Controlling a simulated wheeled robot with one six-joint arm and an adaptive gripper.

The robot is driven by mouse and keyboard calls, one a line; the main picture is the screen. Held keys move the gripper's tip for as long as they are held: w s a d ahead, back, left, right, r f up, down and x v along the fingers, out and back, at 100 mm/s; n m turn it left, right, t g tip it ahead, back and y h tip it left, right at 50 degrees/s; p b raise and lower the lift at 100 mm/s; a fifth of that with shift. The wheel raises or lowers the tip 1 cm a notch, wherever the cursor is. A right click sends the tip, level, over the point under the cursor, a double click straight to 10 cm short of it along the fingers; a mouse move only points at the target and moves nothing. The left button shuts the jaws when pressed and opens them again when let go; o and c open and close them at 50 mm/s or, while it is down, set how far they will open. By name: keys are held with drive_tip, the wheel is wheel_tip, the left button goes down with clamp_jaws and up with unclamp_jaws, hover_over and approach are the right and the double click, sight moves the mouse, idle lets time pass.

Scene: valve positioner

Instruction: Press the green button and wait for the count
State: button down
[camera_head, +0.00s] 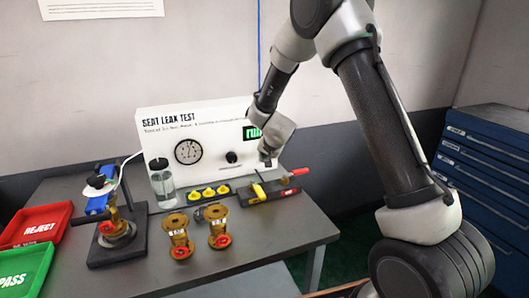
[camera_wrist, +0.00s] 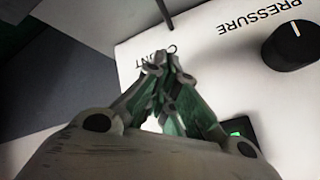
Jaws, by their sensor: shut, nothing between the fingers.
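The seat leak test box (camera_head: 215,135) stands at the back of the table, with a lit green display (camera_head: 253,132) that seems to read "run". My gripper (camera_head: 266,158) is shut and empty at the right part of the box's front, below the display. In the wrist view my gripper's closed fingertips (camera_wrist: 162,62) cover part of the "COUNT" label (camera_wrist: 143,58) on the white panel. The green button cannot be made out; the fingers hide that part of the panel. Whether the tips touch the panel I cannot tell. A small green patch (camera_wrist: 238,128) shows beside the fingers.
A black pressure knob (camera_wrist: 291,45) sits beside the fingers. Two brass valves (camera_head: 178,238) (camera_head: 218,226), a tool tray (camera_head: 268,192) and a clear bottle (camera_head: 163,187) stand before the box. A clamped valve (camera_head: 113,228) and red (camera_head: 38,224) and green (camera_head: 22,268) trays are left.

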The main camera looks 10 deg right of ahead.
drive_tip(key=shift+s+d, duration=0.1)
drive_tip(key=shift+s, duration=0.75)
drive_tip(key=shift+s+d, duration=0.2)
drive_tip(key=shift+s, duration=1.05)
drive_tip(key=shift+s+d, duration=0.15)
drive_tip(key=shift+s, duration=1.05)
drive_tip(key=s+d+r+n+g+y, duration=0.1)
drive_tip(key=s+d+r+n, duration=0.1)
drive_tip(key=s+r, duration=0.5)
drive_tip(key=s+d+r+n+g+y, duration=0.1)
drive_tip(key=s+d+r+n, duration=0.15)
drive_tip(key=s+r, duration=0.4)
drive_tip(key=s+d+r+g, duration=0.1)
drive_tip(key=s+d+r, duration=0.1)
drive_tip(key=s, duration=0.6)
drive_tip(key=s+d+r+n+h, duration=0.1)
drive_tip(key=s+d+r, duration=0.2)
drive_tip(key=s, duration=0.5)
drive_tip(key=s+d+r+n+g+h, duration=0.1)
drive_tip(key=s+d+r, duration=0.2)
drive_tip(key=s+d, duration=0.2)
drive_tip(key=s, duration=0.3)
drive_tip(key=shift+s+g, duration=0.3)
